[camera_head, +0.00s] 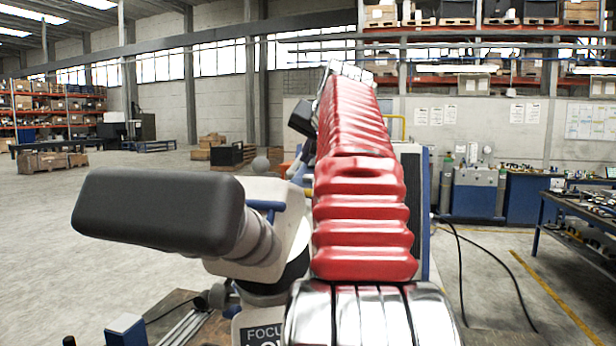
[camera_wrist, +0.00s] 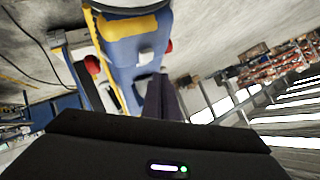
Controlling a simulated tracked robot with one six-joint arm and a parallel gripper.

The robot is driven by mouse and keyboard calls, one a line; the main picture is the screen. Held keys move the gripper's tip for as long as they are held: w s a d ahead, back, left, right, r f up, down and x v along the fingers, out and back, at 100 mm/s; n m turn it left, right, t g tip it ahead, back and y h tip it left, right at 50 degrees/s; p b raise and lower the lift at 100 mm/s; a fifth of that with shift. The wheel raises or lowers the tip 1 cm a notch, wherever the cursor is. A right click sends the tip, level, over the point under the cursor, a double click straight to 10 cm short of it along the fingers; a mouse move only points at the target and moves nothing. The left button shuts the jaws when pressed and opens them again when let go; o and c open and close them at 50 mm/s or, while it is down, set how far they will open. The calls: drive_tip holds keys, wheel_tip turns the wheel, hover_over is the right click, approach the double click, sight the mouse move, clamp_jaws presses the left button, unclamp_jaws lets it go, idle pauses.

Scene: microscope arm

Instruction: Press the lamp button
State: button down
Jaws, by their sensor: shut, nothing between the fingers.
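The microscope arm (camera_head: 285,200) stands just left of my red arm in the head view. It has a white body, a thick black padded block and a label reading "FOCUS LO", cut off by my arm. In the wrist view a blue and yellow body (camera_wrist: 128,50) fills the upper middle, with a red round part (camera_wrist: 92,64) on its left and another red part (camera_wrist: 168,46) on its right. I cannot tell which part is the lamp button. My gripper (camera_wrist: 162,80) shows as dark fingers, shut and empty, beside the blue body; contact is unclear. My arm hides it in the head view.
A blue workbench (camera_head: 473,190) and a tool table (camera_head: 590,205) stand at the right. Black cables (camera_head: 455,250) lie on the floor there. Open grey floor (camera_head: 50,230) spreads at the left, with shelves and crates far behind.

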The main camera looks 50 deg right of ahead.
drive_tip(key=r, duration=0.3)
drive_tip(key=shift+s+a+r, duration=0.2)
drive_tip(key=shift+a+r, duration=0.05)
drive_tip(key=shift+a, duration=0.15)
drive_tip(key=shift+s, duration=0.15)
idle(0.4)
